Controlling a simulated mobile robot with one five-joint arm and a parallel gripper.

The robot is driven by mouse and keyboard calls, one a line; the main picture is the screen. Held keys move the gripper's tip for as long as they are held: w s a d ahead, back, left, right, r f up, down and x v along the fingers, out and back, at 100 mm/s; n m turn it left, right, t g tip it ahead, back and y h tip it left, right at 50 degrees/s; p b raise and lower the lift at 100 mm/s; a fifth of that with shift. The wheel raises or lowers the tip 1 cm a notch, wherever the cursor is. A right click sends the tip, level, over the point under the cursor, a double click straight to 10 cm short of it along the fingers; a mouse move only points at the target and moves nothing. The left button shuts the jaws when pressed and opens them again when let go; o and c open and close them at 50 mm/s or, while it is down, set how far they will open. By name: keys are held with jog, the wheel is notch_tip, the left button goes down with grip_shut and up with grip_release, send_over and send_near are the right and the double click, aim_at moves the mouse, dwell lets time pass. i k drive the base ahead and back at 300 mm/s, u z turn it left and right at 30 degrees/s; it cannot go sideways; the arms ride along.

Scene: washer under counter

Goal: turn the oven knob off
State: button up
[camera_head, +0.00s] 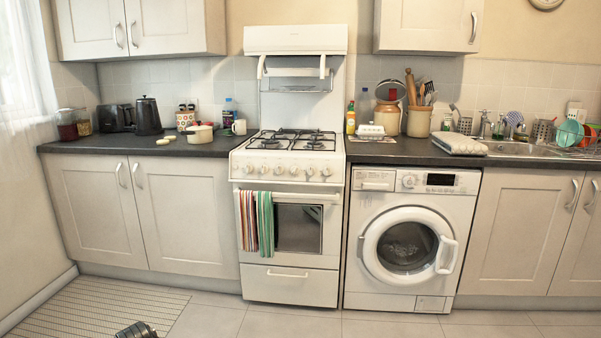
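The white oven (292,210) stands between the left cupboards and the washing machine. A row of several small oven knobs (294,171) runs along its front panel, below the hob. The knobs are too small to tell which way each is turned or which is the one for the oven. The oven door is shut, and striped towels (256,222) hang from the left part of its handle (318,195).
The washing machine (408,238) stands right of the oven, its round door shut. Dark worktops with kitchen items flank the oven. A striped mat (85,308) lies at the floor's left. A dark ribbed object (136,330) is cut off at the bottom edge. The tiled floor before the oven is clear.

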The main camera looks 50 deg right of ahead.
aim_at(295, 170)
jog(key=z, duration=0.1)
jog(key=i, duration=0.95)
jog(key=u, duration=0.05)
